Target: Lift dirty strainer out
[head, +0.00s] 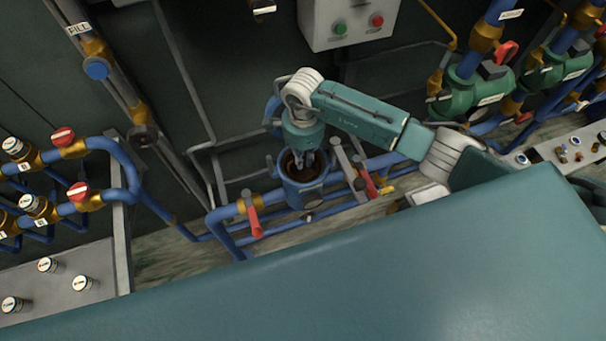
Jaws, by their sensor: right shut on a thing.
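A blue strainer housing (306,192) stands open at the top in the middle of the head view, joined to blue pipes on both sides. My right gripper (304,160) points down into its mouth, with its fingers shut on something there. I take this to be the dirty strainer, a dark brown shape (291,167) inside the opening, but it is small and mostly hidden by the gripper and the rim. My left gripper is not in view.
Red lever handles sit on the pipe left (251,212) and right (367,180) of the housing. A grey control box (350,22) with green and red buttons is on the wall above. Shelves with small parts stand at left (62,285) and right (560,150).

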